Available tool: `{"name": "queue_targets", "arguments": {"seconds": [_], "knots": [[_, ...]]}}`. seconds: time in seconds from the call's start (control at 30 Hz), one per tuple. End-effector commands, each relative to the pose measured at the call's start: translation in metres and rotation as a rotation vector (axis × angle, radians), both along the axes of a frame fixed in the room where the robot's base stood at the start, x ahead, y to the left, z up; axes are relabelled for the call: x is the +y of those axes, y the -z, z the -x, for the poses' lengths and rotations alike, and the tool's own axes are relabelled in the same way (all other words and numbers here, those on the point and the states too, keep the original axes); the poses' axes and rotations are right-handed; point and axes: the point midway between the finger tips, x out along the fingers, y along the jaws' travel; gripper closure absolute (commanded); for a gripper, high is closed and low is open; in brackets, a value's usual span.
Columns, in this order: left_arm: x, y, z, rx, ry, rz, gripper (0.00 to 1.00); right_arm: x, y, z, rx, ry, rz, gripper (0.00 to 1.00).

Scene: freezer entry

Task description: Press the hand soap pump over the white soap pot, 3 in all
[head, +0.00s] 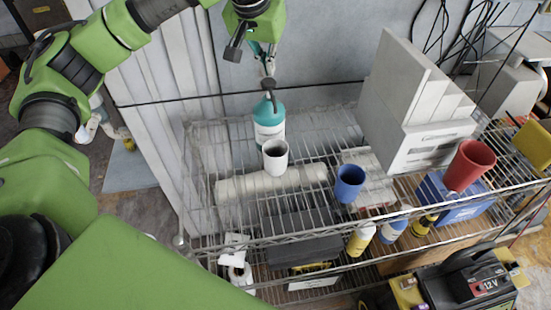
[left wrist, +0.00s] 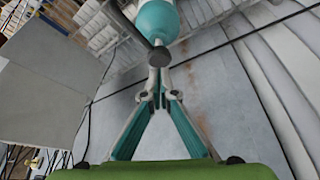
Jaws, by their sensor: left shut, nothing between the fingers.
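The hand soap bottle (head: 269,132) is teal with a pale label and a dark pump head (head: 268,84). It stands upright on the top wire shelf. The white soap pot (head: 275,160) stands just in front of it, below the pump. My left gripper (head: 268,72) is shut and empty, pointing down with its tips at the pump head. In the left wrist view the shut fingertips (left wrist: 159,66) meet at the dark pump head (left wrist: 158,54), with the teal bottle (left wrist: 157,20) beyond. I cannot tell whether they press on it. The right gripper is out of view.
Small bottles (head: 361,238) and a battery device (head: 465,285) are lower down.

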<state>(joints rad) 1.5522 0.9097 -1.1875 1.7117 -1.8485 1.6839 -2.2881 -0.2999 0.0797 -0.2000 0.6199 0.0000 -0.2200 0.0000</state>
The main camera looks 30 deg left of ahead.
Motion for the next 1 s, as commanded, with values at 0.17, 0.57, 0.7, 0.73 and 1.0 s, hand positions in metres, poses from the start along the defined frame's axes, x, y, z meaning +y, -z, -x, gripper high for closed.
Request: {"name": "queue_targets", "arguments": {"seconds": [0.17, 0.57, 0.7, 0.73, 1.0], "knots": [[0.0, 0.0, 0.0, 0.0, 0.0, 0.0, 1.0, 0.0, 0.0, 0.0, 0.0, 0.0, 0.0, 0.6], [0.0, 0.0, 0.0, 0.0, 0.0, 0.0, 1.0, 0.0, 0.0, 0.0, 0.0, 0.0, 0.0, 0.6], [0.0, 0.004, 0.0, 0.0, 0.0, 0.0, 1.0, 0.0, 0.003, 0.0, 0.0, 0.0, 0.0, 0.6], [0.0, 0.005, 0.0, 0.0, 0.0, 0.0, 1.0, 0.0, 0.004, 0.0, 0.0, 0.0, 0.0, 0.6], [0.0, 0.015, 0.0, 0.0, 0.0, 0.0, 1.0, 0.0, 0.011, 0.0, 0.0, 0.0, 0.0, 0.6]]}}
